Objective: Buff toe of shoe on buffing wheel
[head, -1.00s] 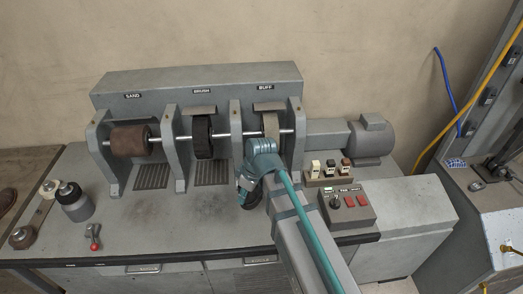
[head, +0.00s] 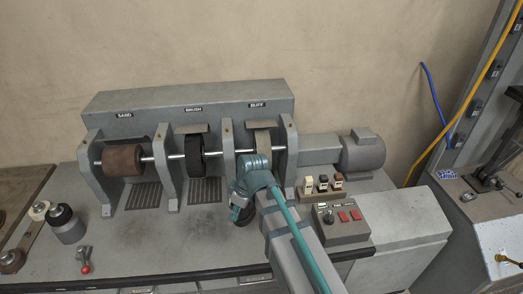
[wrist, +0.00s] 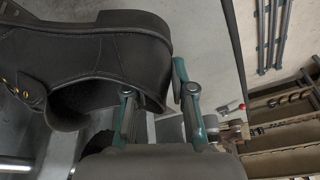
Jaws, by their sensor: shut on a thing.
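A black leather shoe (wrist: 75,55) fills the upper left of the wrist view. Its heel (wrist: 140,20) is at the top and its opening faces down. My gripper (wrist: 155,85) is shut on the back of the shoe, one finger at the opening and the other outside the heel. The toe is out of the wrist view. In the head view my gripper (head: 243,188) is just in front of and below the pale buffing wheel (head: 263,143), under the BUFF label. Only a dark part of the shoe (head: 241,214) shows there; contact with the wheel cannot be seen.
The black brush wheel (head: 195,158) and brown sanding drum (head: 123,160) share the shaft to the left, between grey uprights.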

